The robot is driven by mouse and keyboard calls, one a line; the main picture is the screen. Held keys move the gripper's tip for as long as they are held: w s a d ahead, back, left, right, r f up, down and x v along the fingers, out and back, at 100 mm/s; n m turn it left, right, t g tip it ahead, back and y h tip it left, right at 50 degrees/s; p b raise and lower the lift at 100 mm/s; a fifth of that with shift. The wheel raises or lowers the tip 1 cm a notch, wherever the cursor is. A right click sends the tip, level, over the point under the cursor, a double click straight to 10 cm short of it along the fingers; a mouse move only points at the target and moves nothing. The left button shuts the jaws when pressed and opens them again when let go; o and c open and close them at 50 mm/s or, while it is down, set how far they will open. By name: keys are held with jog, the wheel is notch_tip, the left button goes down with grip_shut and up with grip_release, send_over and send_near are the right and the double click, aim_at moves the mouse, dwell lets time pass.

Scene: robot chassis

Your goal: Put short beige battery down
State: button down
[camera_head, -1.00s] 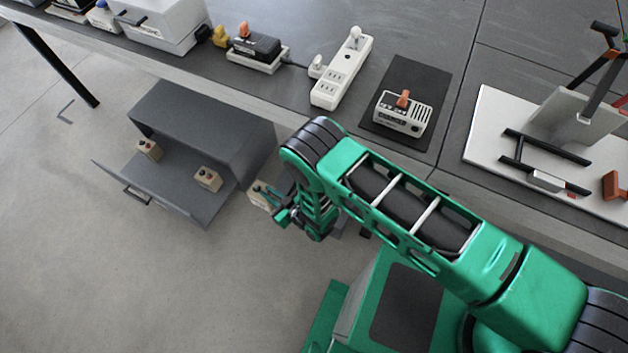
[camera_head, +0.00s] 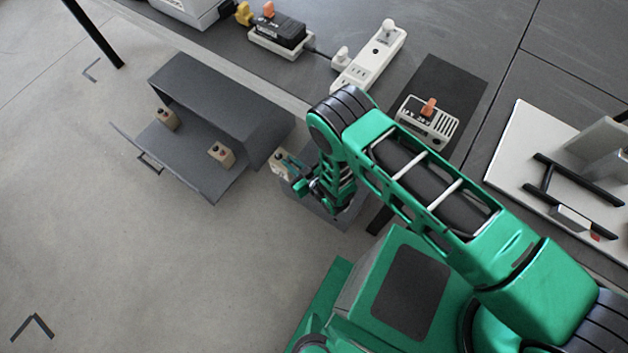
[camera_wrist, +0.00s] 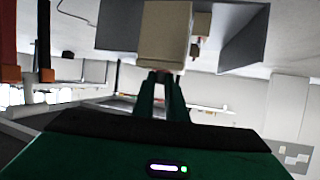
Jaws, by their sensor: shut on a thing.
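My gripper (camera_head: 292,178) is shut on a short beige battery (camera_head: 283,161), held in the air to the right of the open grey drawer (camera_head: 195,182). In the wrist view the beige battery (camera_wrist: 165,38) sticks out past the tips of my green fingers (camera_wrist: 163,80). Two more beige batteries stand in the drawer, one at the left (camera_head: 166,119) and one nearer the right (camera_head: 221,155). They have dark and reddish terminals on top.
The grey cabinet (camera_head: 215,95) stands beside the table (camera_head: 340,20). On the table are a white power strip (camera_head: 370,62), a black charger (camera_head: 280,35) and a white device with an orange switch (camera_head: 427,120). A grey box (camera_head: 345,222) shows partly below my gripper. Drawer floor between the batteries is bare.

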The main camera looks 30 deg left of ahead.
jog(key=w+d+f, duration=0.5)
jog(key=d+f, duration=0.5)
jog(key=shift+w+f, duration=0.3)
jog(key=shift+f, duration=0.1)
jog(key=shift+d, duration=0.15)
dwell(0.4)
jog(key=c, duration=1.8)
grip_release()
jog(key=shift+d+f, duration=0.1)
jog(key=shift+f, duration=0.05)
jog(key=shift+o, duration=0.2)
jog(key=v, duration=0.7)
jog(key=shift+d, duration=0.2)
jog(key=shift+s, duration=0.15)
